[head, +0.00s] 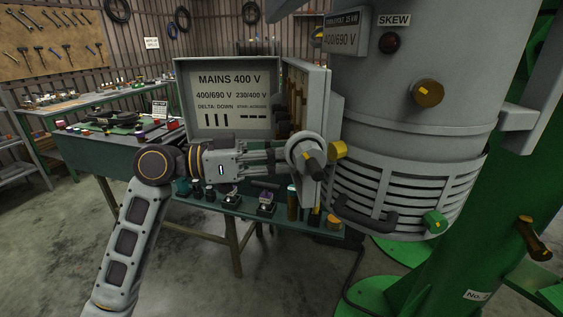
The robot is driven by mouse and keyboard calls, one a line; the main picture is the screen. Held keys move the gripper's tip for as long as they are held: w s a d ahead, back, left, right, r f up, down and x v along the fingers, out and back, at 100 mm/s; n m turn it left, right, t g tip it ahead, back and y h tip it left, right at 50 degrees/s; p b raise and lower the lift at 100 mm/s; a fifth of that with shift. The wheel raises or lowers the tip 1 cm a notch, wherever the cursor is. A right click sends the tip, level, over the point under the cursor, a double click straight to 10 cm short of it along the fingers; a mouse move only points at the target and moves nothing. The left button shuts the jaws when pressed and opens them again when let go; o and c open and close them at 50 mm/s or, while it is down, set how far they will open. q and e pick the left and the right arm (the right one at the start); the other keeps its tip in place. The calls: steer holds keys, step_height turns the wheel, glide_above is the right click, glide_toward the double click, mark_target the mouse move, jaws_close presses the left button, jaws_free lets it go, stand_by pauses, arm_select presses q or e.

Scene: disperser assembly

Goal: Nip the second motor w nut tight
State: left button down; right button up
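The big grey motor (400,90) stands upright on the right, with a 400/690 V plate (345,42). An open grey box (322,88) is at its left side, with dark and brownish parts along its inner face. I cannot pick out the W nut. My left gripper (282,156) reaches right in front of the box. Its fingers end at a grey round piece (298,148) with a black knob or handle (314,160); whether they grip it is unclear. A brass-yellow cylinder (338,150) is just right of it. My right gripper is out of view.
A grey panel (228,98) marked MAINS 400 V stands left of the box. Below, a green bench (235,208) holds several small parts. A green column (465,220) stands at right. A workbench (75,120) is at back left. The lower-left floor is clear.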

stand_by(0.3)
arm_select(q)
steer(key=c, duration=1.2)
jaws_free()
steer(key=shift+c, duration=0.2)
steer(key=shift+a, duration=0.15)
steer(key=s+a, duration=0.1)
steer(key=a, duration=1)
steer(key=shift+s+a, duration=0.2)
steer(key=shift+a, duration=0.15)
